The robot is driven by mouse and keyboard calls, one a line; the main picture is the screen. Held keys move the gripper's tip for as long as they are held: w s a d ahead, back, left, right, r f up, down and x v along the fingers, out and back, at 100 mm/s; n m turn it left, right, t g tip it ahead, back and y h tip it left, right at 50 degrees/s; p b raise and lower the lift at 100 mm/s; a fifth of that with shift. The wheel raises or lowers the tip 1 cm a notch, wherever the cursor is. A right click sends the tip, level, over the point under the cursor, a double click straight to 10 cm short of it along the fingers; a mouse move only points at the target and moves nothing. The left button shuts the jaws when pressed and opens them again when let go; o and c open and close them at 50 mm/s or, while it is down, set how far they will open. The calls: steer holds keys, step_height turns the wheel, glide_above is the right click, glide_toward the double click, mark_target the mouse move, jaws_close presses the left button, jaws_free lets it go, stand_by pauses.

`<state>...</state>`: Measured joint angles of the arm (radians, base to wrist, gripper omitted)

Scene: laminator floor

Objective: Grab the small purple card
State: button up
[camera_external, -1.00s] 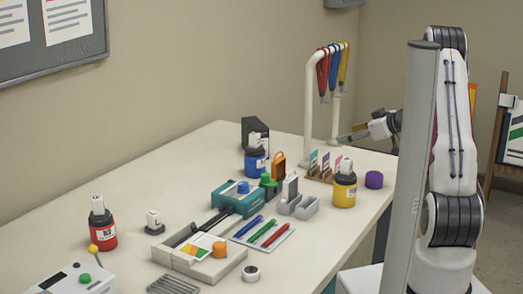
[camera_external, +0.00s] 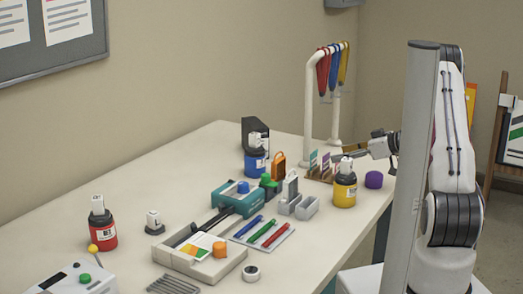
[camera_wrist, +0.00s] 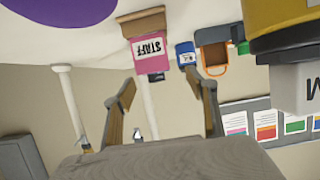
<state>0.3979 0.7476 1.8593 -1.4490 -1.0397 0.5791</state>
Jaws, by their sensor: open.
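The small purple card (camera_external: 325,159) stands upright in a wooden rack (camera_external: 318,178), beside a small green card (camera_external: 313,159). My gripper (camera_external: 338,157) is open and empty at the right side of the rack, close to the cards, and overlaps that end in the external view. In the upside-down wrist view, a pink card marked STAFF (camera_wrist: 150,53) stands in a wooden holder (camera_wrist: 143,22), beyond the open fingers (camera_wrist: 167,92). I cannot make out the purple card in that view; it may be hidden behind the pink one.
A yellow bottle with a white cap (camera_external: 344,192) stands just in front of the rack, with a purple round object (camera_external: 374,180) to its right. A white stand (camera_external: 309,105) with hanging lanyards rises behind. An orange holder (camera_external: 279,165) and blue bottle (camera_external: 255,163) are left.

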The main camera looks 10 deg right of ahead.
mark_target(327, 156)
steer(key=shift+x, duration=0.95)
steer(key=shift+w, duration=0.1)
steer(key=shift+w+d+x, duration=0.1)
steer(key=shift+x, duration=1.15)
steer(key=shift+w+d+x, duration=0.1)
steer(key=shift+w+x, duration=0.05)
steer(key=shift+x, duration=1.1)
steer(key=c, duration=0.9)
